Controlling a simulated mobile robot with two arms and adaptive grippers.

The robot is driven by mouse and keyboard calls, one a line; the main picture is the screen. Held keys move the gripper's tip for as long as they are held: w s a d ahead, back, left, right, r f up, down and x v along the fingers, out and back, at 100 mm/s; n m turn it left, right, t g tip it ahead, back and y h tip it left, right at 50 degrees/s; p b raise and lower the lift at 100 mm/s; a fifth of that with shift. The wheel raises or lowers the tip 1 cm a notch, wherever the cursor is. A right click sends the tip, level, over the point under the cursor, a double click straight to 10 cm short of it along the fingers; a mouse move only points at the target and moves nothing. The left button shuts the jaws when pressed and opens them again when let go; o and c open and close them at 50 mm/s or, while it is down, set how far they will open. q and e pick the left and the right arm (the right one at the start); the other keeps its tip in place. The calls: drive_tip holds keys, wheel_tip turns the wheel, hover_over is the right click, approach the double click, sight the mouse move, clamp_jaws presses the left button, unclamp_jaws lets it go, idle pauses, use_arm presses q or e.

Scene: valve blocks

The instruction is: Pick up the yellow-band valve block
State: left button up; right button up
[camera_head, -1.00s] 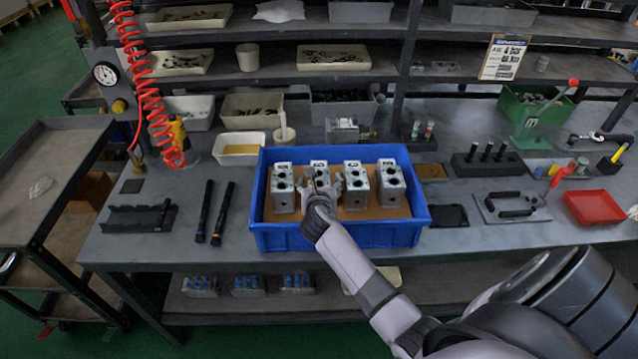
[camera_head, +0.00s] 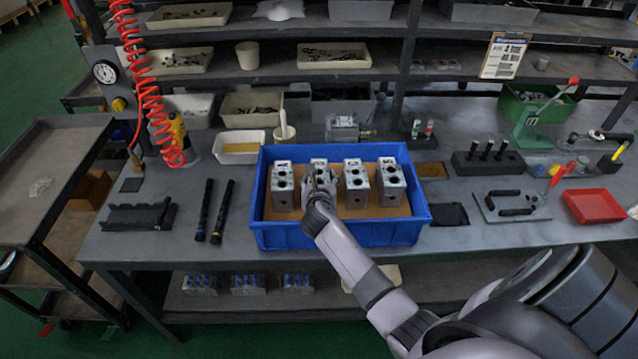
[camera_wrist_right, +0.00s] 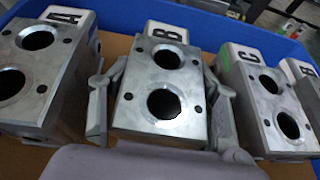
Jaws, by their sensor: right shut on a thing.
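Several grey metal valve blocks stand in a row in a blue bin (camera_head: 375,236). In the right wrist view, they read A (camera_wrist_right: 55,50), B (camera_wrist_right: 150,105) and C (camera_wrist_right: 262,105), with a partly cut-off one (camera_wrist_right: 310,88) at the right edge. C shows a green band; I cannot make out a yellow band on any block. My right gripper (camera_head: 319,182) is shut on block B (camera_head: 319,164), second from left, with one finger on each side. Block B still stands in the row. The gripper hides its lower front. My left gripper is not in view.
Neighbouring blocks A (camera_head: 283,191) and C (camera_head: 356,186) stand close on both sides, and the bin walls surround them. Two black rods (camera_head: 222,212) lie left of the bin. A white tray (camera_head: 240,158) stands behind it at left. A red tray (camera_head: 594,206) lies far right.

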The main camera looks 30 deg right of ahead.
clamp_jaws()
drive_tip(key=shift+w+r, duration=0.15)
drive_tip(key=shift+r, duration=0.1)
